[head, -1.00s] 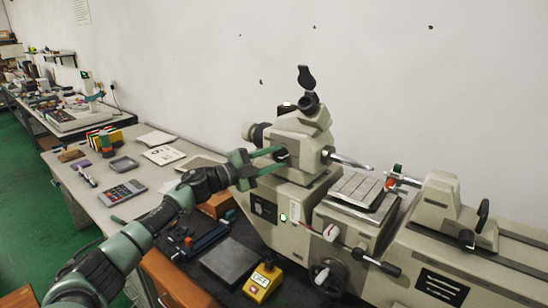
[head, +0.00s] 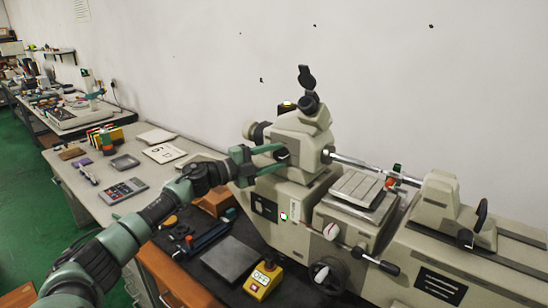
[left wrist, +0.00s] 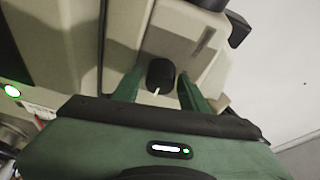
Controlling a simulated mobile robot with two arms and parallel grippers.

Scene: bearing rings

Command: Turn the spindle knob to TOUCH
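The spindle knob (left wrist: 160,74) is a small black knob with a white pointer mark on the beige machine head. In the left wrist view the mark is at its lower edge. In the head view the knob (head: 282,155) is partly hidden by the fingers. My left gripper (head: 277,158) has its two green fingers on either side of the knob. In the left wrist view, narrow gaps seem to show between knob and fingers. The metal spindle (head: 350,162) runs from the machine head toward the tailstock (head: 437,205). I cannot read any TOUCH lettering. My right gripper is not in view.
A calculator (head: 122,190) and papers (head: 164,153) lie on the bench at left.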

